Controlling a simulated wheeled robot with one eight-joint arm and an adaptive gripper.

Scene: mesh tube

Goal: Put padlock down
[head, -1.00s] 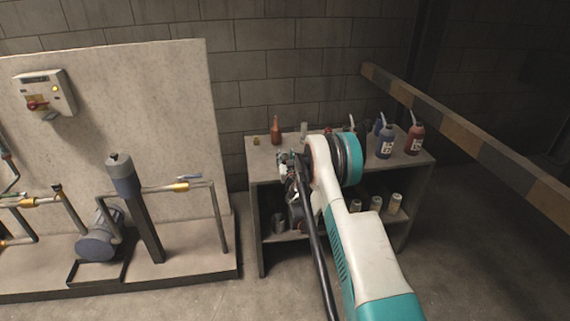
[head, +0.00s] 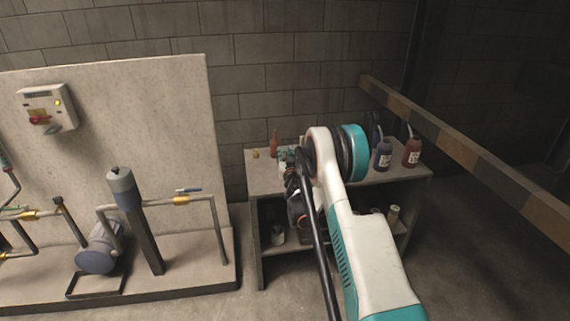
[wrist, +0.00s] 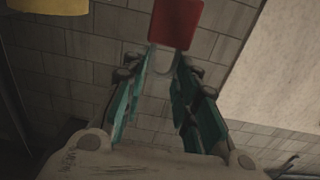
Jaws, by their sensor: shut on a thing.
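The red padlock (wrist: 176,22) shows at the top middle of the wrist view, with its pale shackle (wrist: 171,62) pointing down toward my gripper. My gripper (wrist: 167,66) is shut on the padlock at the shackle, between the teal fingers. A brick wall fills most of the view behind it. In the head view, my gripper (head: 290,158) is above the left part of the shelf top (head: 262,177), largely hidden by my arm. The padlock cannot be made out in the head view.
On the shelf top stand a brown bottle (head: 275,142), a blue bottle (head: 383,153) and a red bottle (head: 411,151). A can (head: 277,234) and a jar (head: 393,215) are on the lower shelf. A pump stand (head: 190,285) is at left, a striped beam (head: 470,155) at right.

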